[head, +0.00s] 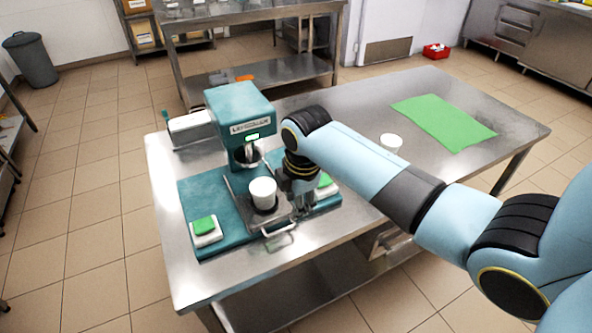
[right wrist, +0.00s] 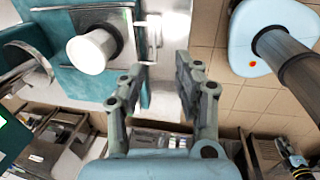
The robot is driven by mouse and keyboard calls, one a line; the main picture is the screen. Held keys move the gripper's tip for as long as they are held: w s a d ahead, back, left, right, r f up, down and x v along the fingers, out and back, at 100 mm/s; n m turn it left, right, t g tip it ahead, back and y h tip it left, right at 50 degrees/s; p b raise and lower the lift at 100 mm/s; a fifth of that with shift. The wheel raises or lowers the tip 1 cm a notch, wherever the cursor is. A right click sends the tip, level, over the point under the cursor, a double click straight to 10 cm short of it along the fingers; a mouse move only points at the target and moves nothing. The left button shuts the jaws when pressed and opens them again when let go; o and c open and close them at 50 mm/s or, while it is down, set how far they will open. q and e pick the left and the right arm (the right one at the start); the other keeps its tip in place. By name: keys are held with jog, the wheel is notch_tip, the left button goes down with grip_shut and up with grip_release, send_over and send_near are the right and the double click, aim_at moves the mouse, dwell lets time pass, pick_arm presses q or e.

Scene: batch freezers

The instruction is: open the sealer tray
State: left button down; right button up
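The teal sealer (head: 240,108) stands on the steel table's left part. Its metal tray (head: 243,196) lies on the teal base, in front of the sealing head, with a white cup (head: 263,191) upright in it. The tray's bar handle (head: 279,230) faces the table's front edge. The cup also shows in the right wrist view (right wrist: 92,50). My right gripper (head: 305,208) hangs just right of the tray, near the handle. In the right wrist view its fingers (right wrist: 159,72) are apart with nothing between them.
Green-topped pads flank the tray, one on the left (head: 204,226) and one on the right (head: 326,182), partly behind my arm. A second white cup (head: 391,143) and a green mat (head: 443,120) are on the table's right half. The front left table edge is clear.

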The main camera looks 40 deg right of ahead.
notch_tip(320, 180, up, 12)
jog(key=s, duration=0.2)
jog(key=shift+a, duration=0.2)
jog(key=shift+f, duration=0.2)
